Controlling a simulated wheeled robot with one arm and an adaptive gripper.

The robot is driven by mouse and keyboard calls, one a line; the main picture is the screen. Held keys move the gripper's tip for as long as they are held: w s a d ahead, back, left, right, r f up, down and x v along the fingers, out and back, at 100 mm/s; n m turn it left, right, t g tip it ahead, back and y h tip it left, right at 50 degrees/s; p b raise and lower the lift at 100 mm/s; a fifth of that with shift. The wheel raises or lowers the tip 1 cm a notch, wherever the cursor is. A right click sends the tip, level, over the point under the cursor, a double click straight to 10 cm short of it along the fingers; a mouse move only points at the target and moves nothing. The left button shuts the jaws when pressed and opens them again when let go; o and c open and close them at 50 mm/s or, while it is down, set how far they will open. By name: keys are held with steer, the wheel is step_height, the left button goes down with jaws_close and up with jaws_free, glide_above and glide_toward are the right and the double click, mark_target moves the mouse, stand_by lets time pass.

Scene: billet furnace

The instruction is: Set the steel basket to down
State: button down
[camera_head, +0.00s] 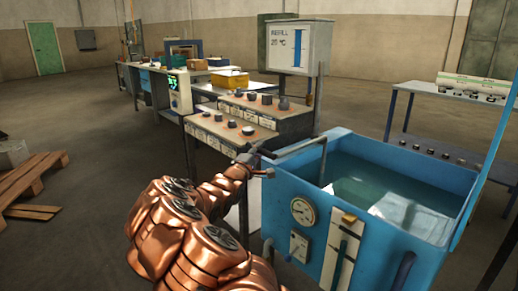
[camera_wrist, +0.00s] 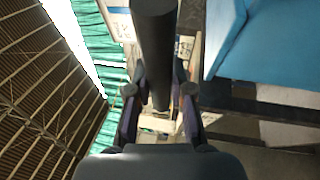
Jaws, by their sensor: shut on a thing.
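The blue quench tank (camera_head: 290,185), full of greenish water, stands at the right in the head view. A dark bent bar (camera_head: 298,148) runs from my gripper over the tank's back left corner, then turns down toward the water. My gripper (camera_head: 257,163) is shut on this bar at the tank's left side. In the wrist view a thick dark bar (camera_wrist: 155,45) lies between the fingers of my gripper (camera_wrist: 160,108). I cannot make out the steel basket itself; nothing basket-shaped shows above the water.
A gauge (camera_head: 303,211) and a yellow-topped plate (camera_head: 343,232) are on the tank's front. A stepped bench with dark knob-like parts (camera_head: 232,126) stands behind my gripper. A grey refill box (camera_head: 300,46) rises behind the tank. A pallet (camera_head: 32,180) lies left; the floor between is clear.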

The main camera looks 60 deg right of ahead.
steer(key=shift+f, duration=0.85)
steer(key=c, duration=1)
jaws_free()
steer(key=shift+r, duration=0.1)
steer(key=shift+a, duration=0.45)
steer(key=shift+v, duration=5.6)
steer(key=shift+s, duration=0.1)
